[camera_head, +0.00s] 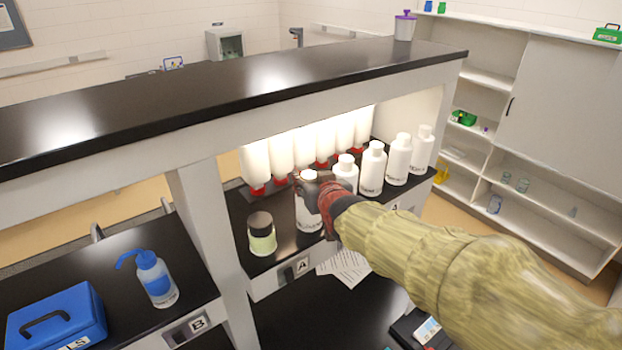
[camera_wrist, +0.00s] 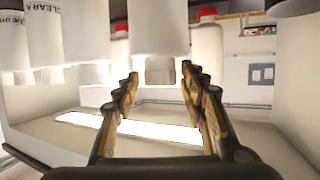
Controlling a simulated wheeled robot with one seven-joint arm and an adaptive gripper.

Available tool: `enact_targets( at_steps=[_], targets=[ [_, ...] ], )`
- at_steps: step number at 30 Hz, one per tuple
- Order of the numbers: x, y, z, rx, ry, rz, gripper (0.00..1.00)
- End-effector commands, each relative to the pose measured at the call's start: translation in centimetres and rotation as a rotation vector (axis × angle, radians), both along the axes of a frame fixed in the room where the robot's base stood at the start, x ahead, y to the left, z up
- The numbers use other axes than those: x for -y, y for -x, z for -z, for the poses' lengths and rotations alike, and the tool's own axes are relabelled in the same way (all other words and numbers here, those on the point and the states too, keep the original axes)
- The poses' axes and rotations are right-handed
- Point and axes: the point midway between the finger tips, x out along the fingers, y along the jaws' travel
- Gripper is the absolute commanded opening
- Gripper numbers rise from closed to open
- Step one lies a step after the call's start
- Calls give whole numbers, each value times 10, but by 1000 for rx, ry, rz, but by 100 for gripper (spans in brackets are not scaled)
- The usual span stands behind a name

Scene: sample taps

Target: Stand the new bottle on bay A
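A row of several white labelled bottles (camera_head: 372,170) stands upright on the dark shelf of bay A (camera_head: 288,236), which has an A tag (camera_head: 302,267) on its front edge. I cannot tell which one is the new bottle. My gripper (camera_head: 318,187) is at the top of the leftmost white bottle (camera_head: 308,214) and hides part of it. In the wrist view, which looks upside down, my gripper (camera_wrist: 160,88) has its fingers apart. A white bottle's cap (camera_wrist: 160,70) shows between them, with gaps on both sides.
Several white containers with red taps (camera_head: 281,158) hang behind the row. A wash bottle (camera_head: 155,281) and a blue box (camera_head: 56,320) stand on bay B. The upper black shelf (camera_head: 220,87) overhangs the bay.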

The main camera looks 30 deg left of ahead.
Motion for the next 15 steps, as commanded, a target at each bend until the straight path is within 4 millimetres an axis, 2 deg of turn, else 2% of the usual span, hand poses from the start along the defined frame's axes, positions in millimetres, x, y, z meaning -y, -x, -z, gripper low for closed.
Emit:
enact_targets(
  at_steps=[15],
  targets=[
    [3, 4, -6, 2, -2, 0, 48]
  ],
)
